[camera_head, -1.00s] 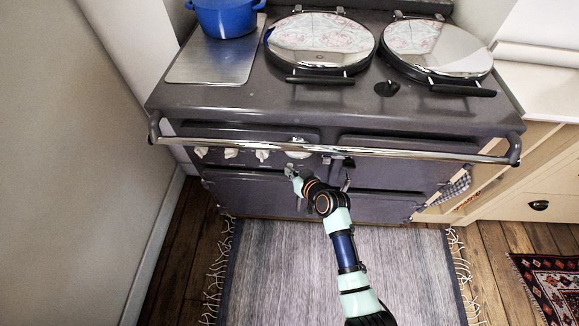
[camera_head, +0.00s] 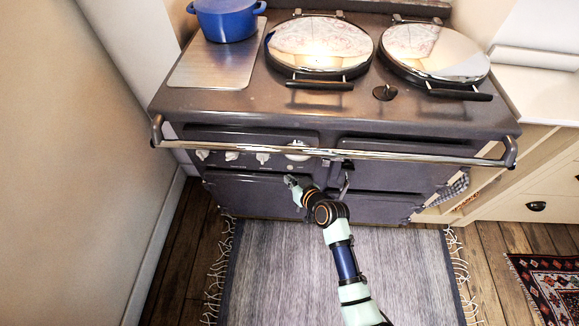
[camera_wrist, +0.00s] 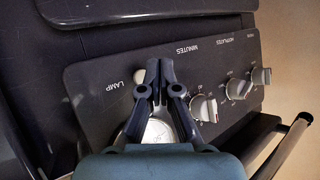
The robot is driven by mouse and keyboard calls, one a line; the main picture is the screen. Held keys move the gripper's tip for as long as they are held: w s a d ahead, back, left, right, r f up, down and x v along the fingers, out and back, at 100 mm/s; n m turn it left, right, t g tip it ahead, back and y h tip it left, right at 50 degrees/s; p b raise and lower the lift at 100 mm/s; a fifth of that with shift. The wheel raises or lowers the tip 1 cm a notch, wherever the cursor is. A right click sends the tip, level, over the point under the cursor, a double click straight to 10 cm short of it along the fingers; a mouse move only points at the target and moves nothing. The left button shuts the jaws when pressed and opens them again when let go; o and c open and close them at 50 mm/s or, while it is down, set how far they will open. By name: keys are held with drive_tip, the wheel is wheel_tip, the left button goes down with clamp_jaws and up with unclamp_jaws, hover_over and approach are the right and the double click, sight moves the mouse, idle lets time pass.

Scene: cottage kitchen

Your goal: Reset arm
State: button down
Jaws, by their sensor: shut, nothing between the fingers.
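My gripper (camera_head: 290,181) is in front of the stove's control panel, just below the front rail, with my arm reaching up from the bottom of the head view. In the wrist view my gripper (camera_wrist: 158,68) has its fingertips together, with nothing between them. They show in front of the panel (camera_wrist: 100,88), close to the lamp button (camera_wrist: 139,76). Whether the tips touch the panel I cannot tell. The round dial behind the fingers (camera_wrist: 158,130) is partly hidden by them.
The range stove (camera_head: 330,115) has a metal front rail (camera_head: 400,155) above my gripper. White knobs (camera_head: 232,156) sit left of it. A blue pot (camera_head: 228,20) stands on the steel plate at the back left. A grey rug (camera_head: 270,270) covers the floor in front.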

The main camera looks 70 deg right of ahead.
drive_tip(key=a+p, duration=0.1)
drive_tip(key=a, duration=0.1)
drive_tip(key=s+a, duration=0.1)
drive_tip(key=a, duration=0.1)
drive_tip(key=shift+s+a+p, duration=0.1)
drive_tip(key=shift+s+p, duration=0.1)
drive_tip(key=shift+p, duration=0.2)
drive_tip(key=w+a+r+n+t+y, duration=0.1)
drive_tip(key=w+a+r+n+y, duration=0.2)
drive_tip(key=a+r, duration=0.55)
drive_tip(key=w+a+r+n+t+y, duration=0.15)
drive_tip(key=w+a+r, duration=0.4)
drive_tip(key=a, duration=0.55)
drive_tip(key=w+a+r+n+y, duration=0.1)
drive_tip(key=w+a+r+n, duration=0.35)
drive_tip(key=a+r, duration=0.35)
drive_tip(key=s+a+r+y, duration=0.1)
drive_tip(key=s+a+r, duration=0.1)
drive_tip(key=a, duration=0.4)
drive_tip(key=s+a+r, duration=0.2)
drive_tip(key=a+r, duration=0.2)
drive_tip(key=a, duration=0.2)
drive_tip(key=shift+s+r+n+y, duration=0.15)
drive_tip(key=shift+s+n+y, duration=0.15)
drive_tip(key=shift+s+y, duration=0.1)
drive_tip(key=shift+r, duration=0.1)
